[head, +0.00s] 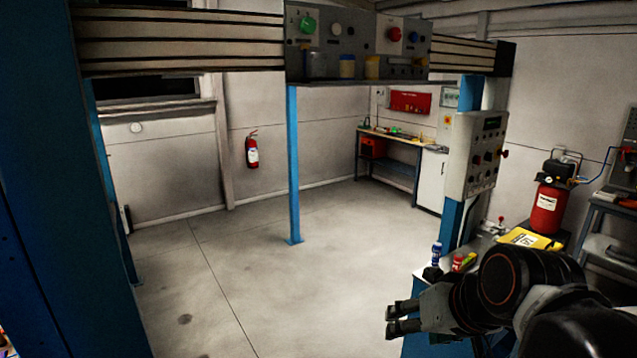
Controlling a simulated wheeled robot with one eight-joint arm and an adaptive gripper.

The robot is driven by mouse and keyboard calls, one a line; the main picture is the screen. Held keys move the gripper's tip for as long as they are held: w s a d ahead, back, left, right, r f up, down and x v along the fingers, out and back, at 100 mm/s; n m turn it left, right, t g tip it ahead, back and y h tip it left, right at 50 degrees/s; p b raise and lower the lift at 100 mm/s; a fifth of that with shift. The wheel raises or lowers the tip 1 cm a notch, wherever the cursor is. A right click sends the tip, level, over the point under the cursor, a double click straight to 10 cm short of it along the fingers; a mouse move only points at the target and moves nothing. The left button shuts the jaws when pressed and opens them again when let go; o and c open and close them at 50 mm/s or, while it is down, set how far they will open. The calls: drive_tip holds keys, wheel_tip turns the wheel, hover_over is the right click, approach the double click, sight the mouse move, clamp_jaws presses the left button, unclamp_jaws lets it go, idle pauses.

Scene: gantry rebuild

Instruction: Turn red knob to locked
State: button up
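A red round knob (395,34) sits on the right part of a grey panel (325,46) fixed to the overhead beam. Position labels on both are too small to read. My gripper (391,319) is at the lower right, pointing left, with its two fingers apart and nothing between them. It is well below both red knobs and touches neither.
A bench (424,275) beside the post holds a blue bottle (436,253), small coloured items and a yellow book (529,239), close to my arm. A blue post (293,165) stands mid-view. A red compressor (545,208) is at right. The middle floor is clear.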

drive_tip(key=s+d+f+b, duration=0.1)
drive_tip(key=s+f+b, duration=0.1)
drive_tip(key=f+b, duration=0.6)
drive_tip(key=s+d+f+h+b, duration=0.1)
drive_tip(key=s+f+b, duration=0.1)
drive_tip(key=f+b, duration=0.6)
drive_tip(key=s+d+f+h+b, duration=0.1)
drive_tip(key=f+b, duration=0.6)
drive_tip(key=f, duration=0.8)
drive_tip(key=shift+s+d+n+b, duration=0.4)
drive_tip(key=shift+s+d, duration=0.15)
drive_tip(key=shift+s, duration=0.25)
drive_tip(key=shift+r, duration=0.1)
